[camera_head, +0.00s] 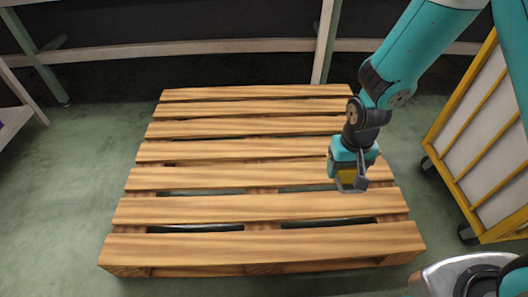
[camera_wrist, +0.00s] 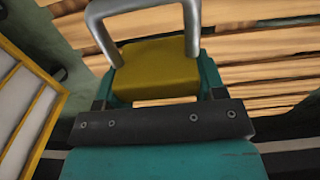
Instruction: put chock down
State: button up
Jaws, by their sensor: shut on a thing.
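The chock is a yellow block (camera_head: 347,176) with a grey bar handle. It also shows in the wrist view (camera_wrist: 155,68), where the handle arches over the far side of the block. My gripper (camera_head: 350,168) is shut on the chock, with a teal finger on either side of it. In the head view the gripper and chock are over the right part of a wooden pallet (camera_head: 265,207). I cannot tell how large the gap is between chock and slats. Part of the block is hidden by the fingers.
The pallet's slatted top is otherwise bare, with open gaps between slats. A yellow-framed wheeled cart (camera_head: 490,130) stands to the right. White-legged shelving (camera_head: 200,50) runs along the back. Green floor (camera_head: 60,180) is clear at the left.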

aim_at(319, 224)
jog(key=f+b, duration=0.4)
jog(key=f, duration=0.4)
jog(key=s+a+f+b, duration=0.1)
jog(key=f+b, duration=0.3)
jog(key=f, duration=0.4)
jog(key=a+f+b, duration=0.1)
jog(key=f+b, duration=0.3)
jog(key=f, duration=0.4)
jog(key=shift+s+b, duration=0.25)
jog(key=shift+b, duration=0.05)
jog(key=shift+r, duration=0.15)
jog(key=o, duration=1.1)
jog(key=shift+f, duration=0.2)
